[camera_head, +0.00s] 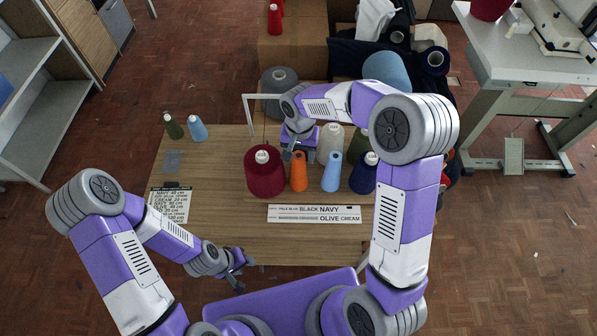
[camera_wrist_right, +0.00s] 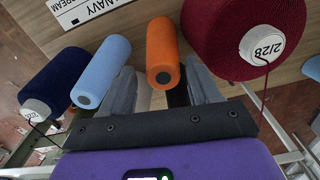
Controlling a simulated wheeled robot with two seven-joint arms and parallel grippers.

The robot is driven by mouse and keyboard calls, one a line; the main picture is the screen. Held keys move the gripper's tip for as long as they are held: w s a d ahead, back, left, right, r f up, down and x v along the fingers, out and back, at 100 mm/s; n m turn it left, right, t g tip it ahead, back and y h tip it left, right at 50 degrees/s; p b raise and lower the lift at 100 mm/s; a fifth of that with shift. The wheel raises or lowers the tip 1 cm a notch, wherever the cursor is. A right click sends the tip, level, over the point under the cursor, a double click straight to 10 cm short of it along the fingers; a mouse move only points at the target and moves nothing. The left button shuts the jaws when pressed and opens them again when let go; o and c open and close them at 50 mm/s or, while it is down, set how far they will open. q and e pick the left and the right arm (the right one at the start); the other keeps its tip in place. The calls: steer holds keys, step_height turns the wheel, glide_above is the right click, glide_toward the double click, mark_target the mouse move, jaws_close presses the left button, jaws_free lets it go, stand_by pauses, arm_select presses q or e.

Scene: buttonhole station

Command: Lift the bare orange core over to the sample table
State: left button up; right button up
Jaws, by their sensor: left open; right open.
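The bare orange core (camera_head: 298,178) stands upright on the wooden table (camera_head: 215,225), between a dark red cone (camera_head: 264,180) and a light blue core (camera_head: 332,172). My right gripper (camera_head: 294,152) is open just behind the orange core's top. In the right wrist view the orange core (camera_wrist_right: 162,45) shows between the two spread fingers (camera_wrist_right: 163,92); I cannot tell whether they touch it. My left gripper (camera_head: 240,266) is open and empty near the table's front edge. No label shows which table is the sample table.
A navy cone (camera_head: 364,176) and a cream cone (camera_head: 329,140) stand close by. A white label strip (camera_head: 314,214) lies in front. Green and blue small cones (camera_head: 185,128) stand at the back left. A white table (camera_head: 500,60) with a machine is at the right. The wooden table's left-centre is clear.

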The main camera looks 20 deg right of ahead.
mark_target(299, 170)
steer(key=f, duration=0.5)
steer(key=shift+w+f+b, duration=0.1)
steer(key=shift+w+b, duration=0.1)
steer(key=shift+b, duration=0.2)
steer(key=shift+a, duration=0.1)
steer(key=c, duration=1)
steer(key=shift+c, duration=0.3)
steer(key=shift+r, duration=0.2)
